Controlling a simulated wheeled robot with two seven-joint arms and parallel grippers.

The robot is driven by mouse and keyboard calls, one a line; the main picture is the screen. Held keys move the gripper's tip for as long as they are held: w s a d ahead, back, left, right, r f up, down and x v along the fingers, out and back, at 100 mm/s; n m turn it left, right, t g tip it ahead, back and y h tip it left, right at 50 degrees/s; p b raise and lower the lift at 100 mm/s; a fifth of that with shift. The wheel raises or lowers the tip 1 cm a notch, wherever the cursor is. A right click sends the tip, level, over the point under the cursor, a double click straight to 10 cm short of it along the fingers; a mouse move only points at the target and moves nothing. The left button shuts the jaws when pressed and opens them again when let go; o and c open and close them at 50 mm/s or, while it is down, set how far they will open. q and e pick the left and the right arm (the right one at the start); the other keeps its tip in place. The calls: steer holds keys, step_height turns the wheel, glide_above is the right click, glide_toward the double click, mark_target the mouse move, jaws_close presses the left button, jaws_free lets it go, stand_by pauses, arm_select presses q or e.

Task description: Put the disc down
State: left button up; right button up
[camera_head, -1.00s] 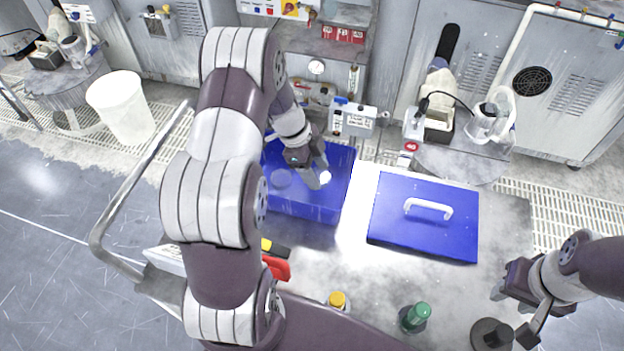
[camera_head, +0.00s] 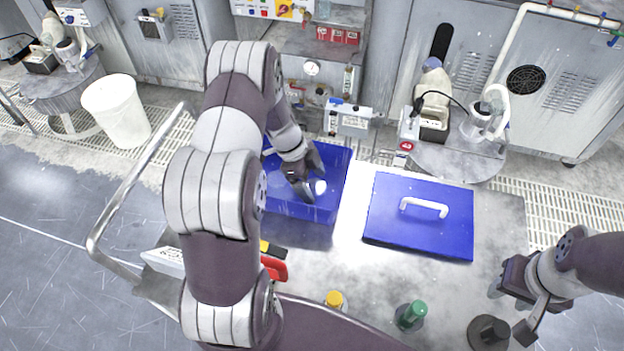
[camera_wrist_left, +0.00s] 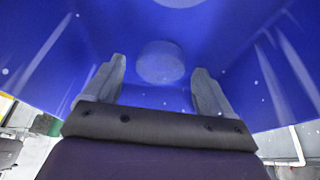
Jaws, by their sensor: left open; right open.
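My left gripper (camera_head: 307,188) reaches down into the open blue bin (camera_head: 283,208). In the left wrist view its two fingers (camera_wrist_left: 160,88) are spread apart, with nothing held between them. A pale round disc (camera_wrist_left: 160,62) shows ahead between the fingertips, against the blue bottom of the bin. A second pale round patch (camera_wrist_left: 180,2) is cut off by the top edge of that view. In the head view a bright round spot (camera_head: 319,187) shows beside the fingers. My right gripper (camera_head: 512,308) is open and empty at the table's right side.
A blue lid (camera_head: 419,235) with a white handle lies on the table (camera_head: 350,265) right of the bin. A yellow-capped bottle (camera_head: 335,301), a green-capped bottle (camera_head: 410,316) and a dark round knob (camera_head: 489,332) stand along the near edge. A white bucket (camera_head: 116,110) is at left.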

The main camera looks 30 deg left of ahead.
arm_select(q)
steer(key=w+b+v, duration=0.1)
steer(key=b+v, duration=0.1)
steer(key=v, duration=0.9)
steer(key=s+d+r+n+y, duration=0.3)
steer(key=s+d+n+y, duration=0.1)
steer(key=s+d+n, duration=0.8)
steer(key=s+n, duration=0.2)
steer(key=n, duration=0.1)
steer(key=shift+d+r+n+t+y, duration=0.3)
steer(key=shift+d+r, duration=0.05)
steer(key=shift+d, duration=0.05)
